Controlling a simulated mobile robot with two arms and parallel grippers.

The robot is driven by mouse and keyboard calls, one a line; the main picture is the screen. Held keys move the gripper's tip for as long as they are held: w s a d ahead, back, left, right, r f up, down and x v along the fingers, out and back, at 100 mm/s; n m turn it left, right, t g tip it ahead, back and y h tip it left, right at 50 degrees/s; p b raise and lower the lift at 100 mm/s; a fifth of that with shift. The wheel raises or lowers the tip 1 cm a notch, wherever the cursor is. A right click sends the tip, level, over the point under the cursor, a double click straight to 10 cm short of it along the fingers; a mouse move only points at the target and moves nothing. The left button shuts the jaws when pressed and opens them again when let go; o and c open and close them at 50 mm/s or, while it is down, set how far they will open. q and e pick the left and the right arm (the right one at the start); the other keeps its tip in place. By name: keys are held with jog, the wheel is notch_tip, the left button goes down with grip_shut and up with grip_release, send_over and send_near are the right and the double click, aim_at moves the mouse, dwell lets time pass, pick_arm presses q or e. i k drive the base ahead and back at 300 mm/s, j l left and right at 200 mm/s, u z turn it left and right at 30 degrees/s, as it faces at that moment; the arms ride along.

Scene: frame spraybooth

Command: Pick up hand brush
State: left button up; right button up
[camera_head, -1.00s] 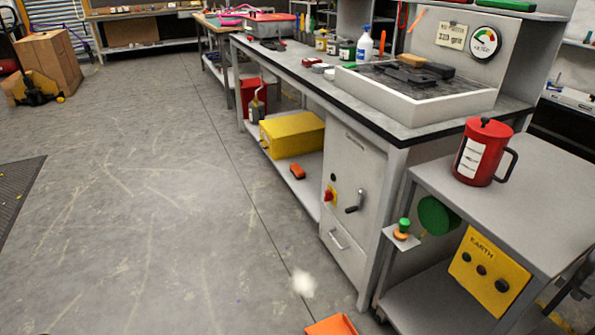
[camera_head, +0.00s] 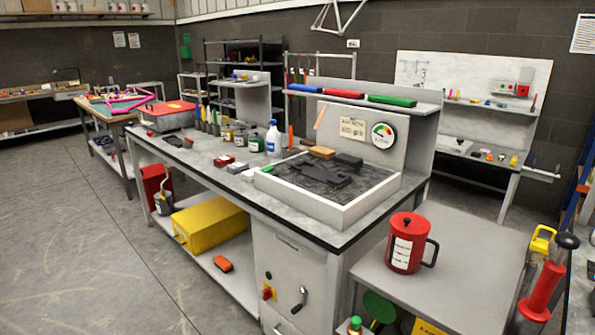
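I cannot single out a hand brush for sure. A tan block (camera_head: 322,152) that may be a brush lies at the back rim of the white-walled tray (camera_head: 318,207) on the bench. A dark block (camera_head: 349,160) sits to its right, and a dark flat piece (camera_head: 330,183) lies in the tray. A small orange item (camera_head: 222,264), too small to identify, lies on the lower shelf. Neither of my grippers is in view.
The grey bench (camera_head: 225,180) holds a spray bottle (camera_head: 273,138) and several jars. A red can (camera_head: 408,243) stands on the side cart (camera_head: 460,262) at the right. A yellow box (camera_head: 210,226) is on the lower shelf. The floor (camera_head: 80,260) at left is open.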

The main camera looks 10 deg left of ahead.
aim_at(221, 262)
jog(key=i+j+z, duration=0.15)
jog(key=j, duration=0.5)
jog(key=i+j+z, duration=0.15)
jog(key=j, duration=0.5)
jog(key=i+j+z, duration=0.2)
jog(key=j, duration=0.45)
jog(key=i+j+z, duration=0.15)
jog(key=j, duration=0.55)
jog(key=j+z, duration=0.15)
jog(key=j, duration=0.55)
jog(key=i, duration=0.05)
